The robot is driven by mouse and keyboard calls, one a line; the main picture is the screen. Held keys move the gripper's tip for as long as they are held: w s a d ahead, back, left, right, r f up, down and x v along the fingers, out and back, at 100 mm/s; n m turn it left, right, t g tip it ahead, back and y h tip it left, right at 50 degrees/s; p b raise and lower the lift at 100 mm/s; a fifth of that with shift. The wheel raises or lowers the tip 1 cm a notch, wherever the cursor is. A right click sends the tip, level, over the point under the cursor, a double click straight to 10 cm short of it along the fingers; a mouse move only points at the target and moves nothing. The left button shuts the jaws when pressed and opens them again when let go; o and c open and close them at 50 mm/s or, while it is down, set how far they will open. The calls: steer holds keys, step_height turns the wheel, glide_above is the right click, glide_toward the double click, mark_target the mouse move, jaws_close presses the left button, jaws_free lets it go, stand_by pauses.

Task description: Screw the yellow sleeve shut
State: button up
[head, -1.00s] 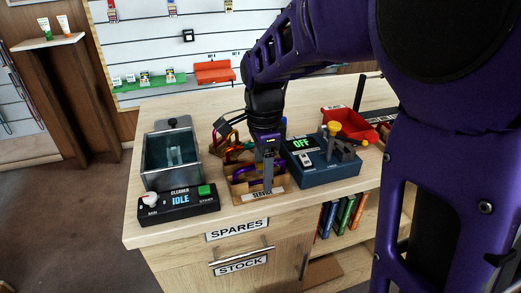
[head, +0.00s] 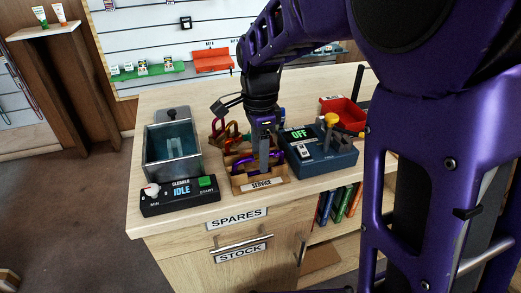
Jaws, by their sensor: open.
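My gripper (head: 264,158) points down over the wooden tray labelled SERVICE (head: 258,185), and its jaws are open. A purple carabiner (head: 243,163) lies in the tray beside the fingers, partly hidden by them. Several coloured carabiners (head: 222,130) stand behind the tray at its left. I cannot make out a yellow sleeve on any of them at this size.
A metal tank (head: 172,152) and a cleaner panel reading IDLE (head: 180,195) stand at the left of the counter (head: 150,223). A red bin (head: 345,112) is at the right.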

steer(key=shift+r+p, duration=0.4)
steer(key=shift+r, duration=0.4)
steer(key=shift+s+d, duration=0.15)
steer(key=shift+s, duration=0.6)
steer(key=shift+f, duration=0.25)
steer(key=shift+f+b, duration=1)
steer(key=shift+f, duration=0.25)
steer(key=shift+w+a+p, duration=0.2)
steer(key=shift+w+p, duration=0.25)
steer(key=shift+w, duration=0.35)
